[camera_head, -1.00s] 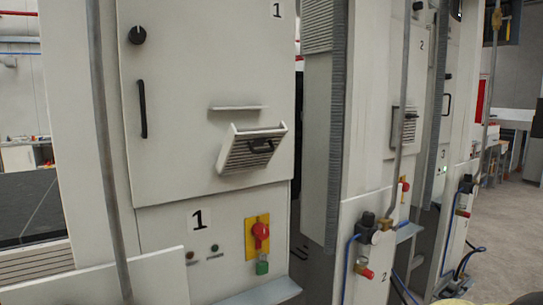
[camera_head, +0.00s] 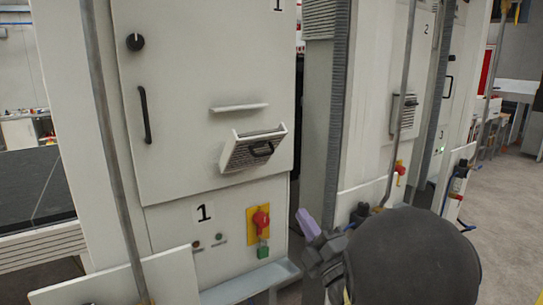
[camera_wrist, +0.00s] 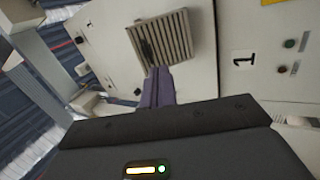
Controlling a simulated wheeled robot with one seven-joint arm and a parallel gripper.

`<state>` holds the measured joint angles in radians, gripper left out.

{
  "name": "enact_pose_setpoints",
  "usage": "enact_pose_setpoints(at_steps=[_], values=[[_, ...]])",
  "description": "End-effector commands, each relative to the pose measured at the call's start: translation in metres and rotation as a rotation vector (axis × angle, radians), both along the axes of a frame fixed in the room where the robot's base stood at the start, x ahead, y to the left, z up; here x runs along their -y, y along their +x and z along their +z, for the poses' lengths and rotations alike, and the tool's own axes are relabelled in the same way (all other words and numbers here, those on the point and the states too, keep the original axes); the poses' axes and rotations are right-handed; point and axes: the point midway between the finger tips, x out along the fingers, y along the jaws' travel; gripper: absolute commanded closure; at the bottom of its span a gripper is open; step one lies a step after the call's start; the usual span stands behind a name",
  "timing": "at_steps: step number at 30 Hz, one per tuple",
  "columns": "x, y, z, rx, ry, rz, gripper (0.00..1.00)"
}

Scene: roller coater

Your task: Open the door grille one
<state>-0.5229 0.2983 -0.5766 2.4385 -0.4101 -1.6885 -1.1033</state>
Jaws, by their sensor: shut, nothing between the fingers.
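The door grille (camera_head: 254,149) on cabinet one is a slatted white flap with a small dark handle, tilted out from the cabinet door. In the wrist view the grille (camera_wrist: 162,40) lies just beyond my fingertips, partly covered by them at its lower edge. My gripper (camera_head: 308,222) is shut and empty, with purple fingers, low and to the right of the grille in the head view. In the wrist view my gripper (camera_wrist: 157,75) points at the grille; I cannot tell whether it touches.
Cabinet one's door (camera_head: 190,90) has a black knob (camera_head: 135,41) and a long black handle (camera_head: 145,114). Below the grille are a red switch (camera_head: 261,221) on a yellow plate and a ledge (camera_head: 250,283). Cabinet two (camera_head: 375,110) stands to the right.

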Motion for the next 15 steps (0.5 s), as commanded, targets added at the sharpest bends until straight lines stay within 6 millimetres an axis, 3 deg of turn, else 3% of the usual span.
enact_pose_setpoints(at_steps=[1,4,15], values=[[-0.004,-0.004,0.011,0.05,-0.016,0.013,1.0],[-0.009,-0.011,0.02,0.114,-0.032,0.027,1.0],[-0.009,-0.012,0.022,0.128,-0.034,0.028,1.0]])
